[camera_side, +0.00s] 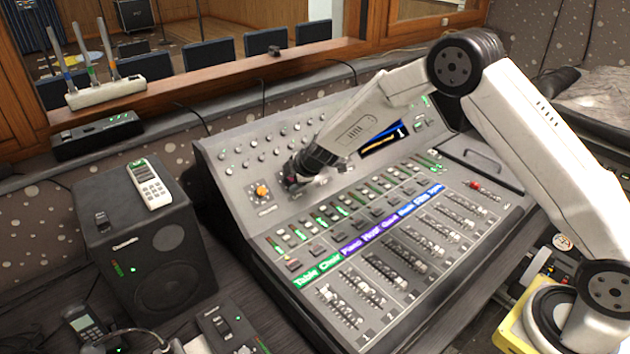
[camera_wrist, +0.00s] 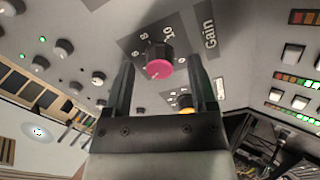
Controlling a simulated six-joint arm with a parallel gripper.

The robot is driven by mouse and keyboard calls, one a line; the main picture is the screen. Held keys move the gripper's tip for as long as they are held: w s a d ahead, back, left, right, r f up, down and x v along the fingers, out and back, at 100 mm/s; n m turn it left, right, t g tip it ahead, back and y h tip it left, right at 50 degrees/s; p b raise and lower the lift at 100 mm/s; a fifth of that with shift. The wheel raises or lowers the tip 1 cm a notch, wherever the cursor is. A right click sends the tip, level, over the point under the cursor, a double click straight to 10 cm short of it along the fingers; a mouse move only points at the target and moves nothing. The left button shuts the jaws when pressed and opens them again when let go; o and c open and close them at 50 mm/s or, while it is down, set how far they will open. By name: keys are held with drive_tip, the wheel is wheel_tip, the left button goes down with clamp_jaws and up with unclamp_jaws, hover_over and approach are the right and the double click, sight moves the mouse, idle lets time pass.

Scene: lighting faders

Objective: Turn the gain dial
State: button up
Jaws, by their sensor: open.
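The gain dial (camera_wrist: 159,66) is a magenta-topped round knob on the console panel, beside a printed "Gain" label and number marks. My gripper (camera_wrist: 162,61) is open in the wrist view, with one dark finger to the left of the dial and one to the right. Gaps show between the fingers and the dial, and I cannot tell how deep the tips reach. In the side view my gripper (camera_side: 297,178) is at the upper left part of the console panel, and it mostly hides the dial there.
An orange knob (camera_side: 262,191) sits left of my gripper on the console (camera_side: 225,205); it also shows low between the fingers in the wrist view (camera_wrist: 185,101). Rows of small knobs (camera_side: 262,140) lie behind. Faders (camera_side: 340,305) and lit buttons lie in front. A speaker (camera_side: 150,255) stands left.

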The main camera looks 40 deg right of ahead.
drive_tip(key=v, duration=0.7)
drive_tip(key=shift+s, duration=0.15)
drive_tip(key=shift+r, duration=0.1)
drive_tip(key=shift+s, duration=0.1)
idle(0.4)
drive_tip(key=s+d+m+g, duration=0.1)
drive_tip(key=s+m+g, duration=0.2)
drive_tip(key=s+m, duration=0.4)
drive_tip(key=s+d+r+m+g, duration=0.1)
drive_tip(key=s+m, duration=0.6)
drive_tip(key=s, duration=1.5)
drive_tip(key=shift+d+r+g, duration=0.3)
drive_tip(key=shift+d+g, duration=0.5)
drive_tip(key=shift+g, duration=0.1)
